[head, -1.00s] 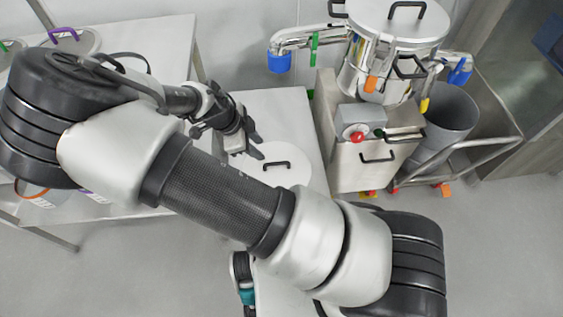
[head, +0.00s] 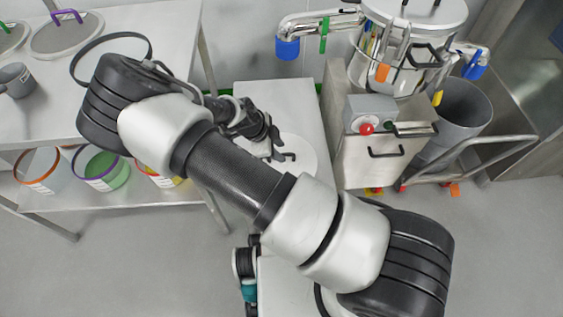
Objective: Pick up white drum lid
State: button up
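The white drum lid (head: 305,148) is a flat round disc with a black bar handle (head: 287,157). It lies on a small white table in the middle of the head view. My arm crosses in front and hides its lower left part. My gripper (head: 274,143) is over the lid's left side, with its dark fingers close to the left end of the handle. I cannot tell whether the fingers touch the handle or how far apart they are. The lid looks flat on the table.
A steel bench (head: 170,60) stands at left with mesh sieves, a grey cup (head: 15,80) and a black ring; its lower shelf holds tubs with coloured rims. A steel machine (head: 375,150) with a red button stands right of the table, beside a grey bin (head: 460,110) and a trolley.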

aim_at(285, 154)
jog(key=x, duration=0.2)
jog(key=b+x, duration=0.1)
jog(key=x, duration=0.1)
jog(key=shift+w+f, duration=0.25)
jog(key=shift+w, duration=0.05)
grip_shut()
